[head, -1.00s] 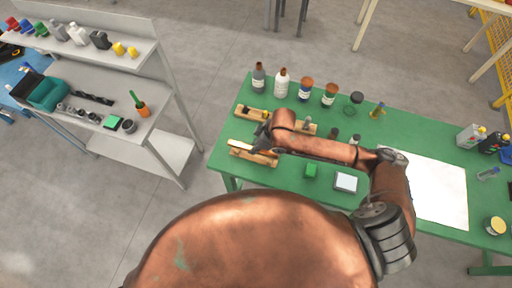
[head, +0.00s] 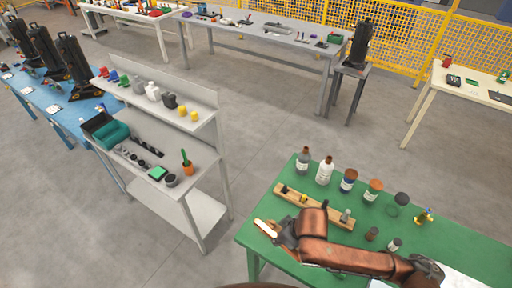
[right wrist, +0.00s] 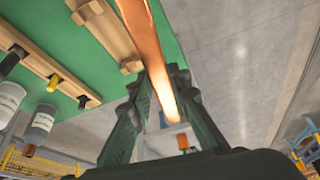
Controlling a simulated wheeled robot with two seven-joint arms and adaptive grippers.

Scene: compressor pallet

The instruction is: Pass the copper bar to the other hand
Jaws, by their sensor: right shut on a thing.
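The copper bar (head: 266,228) shows in the head view as a short bright strip at the left edge of the green table. My right gripper (head: 281,231) is shut on it. In the right wrist view the bar (right wrist: 142,37) runs between the two fingers of my right gripper (right wrist: 162,85), glowing orange in the light, with its upper end cut off by the picture edge. A wooden holder (right wrist: 107,28) lies on the table beside the bar, apart from it. My left gripper is not in view.
A wooden strip with pegs (head: 325,212) and several bottles, one of them white (head: 324,171), stand on the green table (head: 468,243) behind my arm. A grey shelf unit (head: 200,208) stands left, with bare floor (head: 250,150) between.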

